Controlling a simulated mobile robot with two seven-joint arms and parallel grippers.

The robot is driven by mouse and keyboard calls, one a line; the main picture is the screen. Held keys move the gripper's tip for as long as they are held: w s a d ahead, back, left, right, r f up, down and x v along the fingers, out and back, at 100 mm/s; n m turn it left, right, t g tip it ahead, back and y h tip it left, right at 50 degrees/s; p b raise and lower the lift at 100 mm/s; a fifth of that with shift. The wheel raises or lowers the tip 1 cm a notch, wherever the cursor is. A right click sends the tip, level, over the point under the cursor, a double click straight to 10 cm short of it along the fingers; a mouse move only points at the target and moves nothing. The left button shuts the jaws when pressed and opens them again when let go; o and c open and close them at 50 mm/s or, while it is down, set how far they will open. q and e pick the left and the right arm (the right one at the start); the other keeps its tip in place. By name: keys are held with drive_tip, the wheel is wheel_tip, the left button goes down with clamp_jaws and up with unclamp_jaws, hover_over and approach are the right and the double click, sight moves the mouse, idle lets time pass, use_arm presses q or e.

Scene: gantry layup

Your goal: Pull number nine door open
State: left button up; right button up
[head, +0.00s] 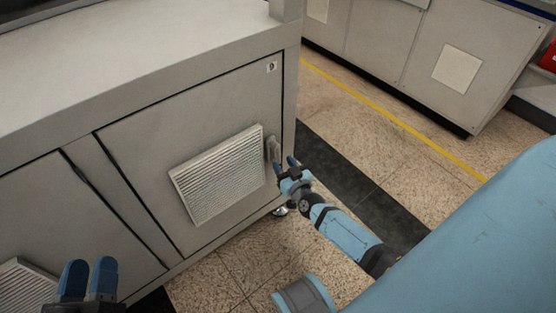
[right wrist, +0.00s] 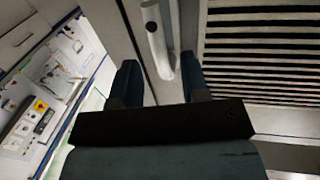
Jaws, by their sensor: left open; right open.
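The number nine door (head: 130,145) is a grey cabinet panel with a small "9" label (head: 271,67) at its upper right corner and a louvred vent (head: 218,175). It looks closed. Its pale bar handle (head: 273,150) stands upright at the right edge. My right gripper (head: 285,168) is open at the handle's lower end. In the right wrist view the handle (right wrist: 158,42) comes down between the two blue fingertips (right wrist: 160,72); I cannot tell whether they touch it. My left gripper (head: 88,268) is open and empty at the lower left, in front of the neighbouring door.
Another door (head: 60,215) with its own vent (head: 25,284) is left of door nine. Tiled floor (head: 345,120) with a yellow line (head: 395,120) lies clear to the right. More grey cabinets (head: 420,60) stand across the aisle.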

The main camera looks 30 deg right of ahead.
sight(279, 158)
drive_tip(key=shift+w+d+b, duration=0.2)
drive_tip(key=shift+w+b, duration=0.25)
drive_tip(key=shift+w, duration=1.55)
clamp_jaws()
